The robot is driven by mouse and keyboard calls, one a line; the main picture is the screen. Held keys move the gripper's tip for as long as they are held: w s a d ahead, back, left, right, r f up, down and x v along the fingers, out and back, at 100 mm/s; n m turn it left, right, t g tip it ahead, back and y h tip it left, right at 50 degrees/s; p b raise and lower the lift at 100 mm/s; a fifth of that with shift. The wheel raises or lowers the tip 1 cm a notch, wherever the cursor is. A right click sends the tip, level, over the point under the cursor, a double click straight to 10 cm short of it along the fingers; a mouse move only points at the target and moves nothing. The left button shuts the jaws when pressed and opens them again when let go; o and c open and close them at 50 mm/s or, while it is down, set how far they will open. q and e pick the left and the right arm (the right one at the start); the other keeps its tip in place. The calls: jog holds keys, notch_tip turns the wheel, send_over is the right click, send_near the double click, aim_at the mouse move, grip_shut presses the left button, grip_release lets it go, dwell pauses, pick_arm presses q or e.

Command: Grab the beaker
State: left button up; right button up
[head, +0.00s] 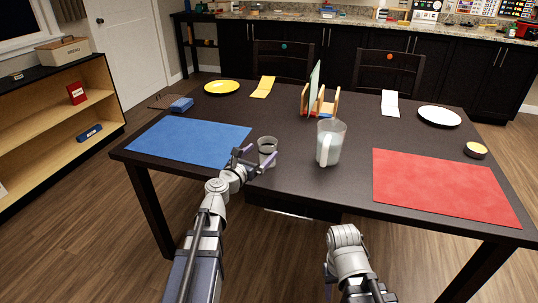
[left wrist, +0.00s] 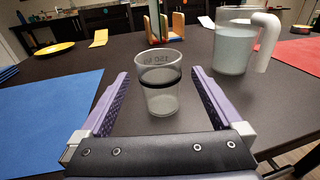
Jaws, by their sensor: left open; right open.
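The beaker (head: 267,150) is a small clear glass with a dark band, upright on the dark table near its front edge. In the left wrist view the beaker (left wrist: 160,84) stands between and slightly beyond the two purple fingers. My left gripper (head: 254,162) is open around the near side of the beaker; its fingers (left wrist: 159,92) show a gap on both sides of the glass. My right arm (head: 347,258) is low in front of the table, and its gripper's fingers cannot be made out clearly.
A frosted pitcher (head: 329,143) with a white handle stands right of the beaker and also shows in the left wrist view (left wrist: 234,45). A blue mat (head: 190,139) lies left, a red mat (head: 440,185) right. A wooden rack (head: 319,102) stands behind.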

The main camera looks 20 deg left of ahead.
aim_at(272, 141)
pick_arm(q)
jog(key=shift+x, duration=2.85)
jog(key=shift+a, duration=0.1)
jog(key=c, duration=1.2)
jog(key=shift+o, duration=0.2)
notch_tip(272, 141, up, 10)
jog(key=p, duration=1)
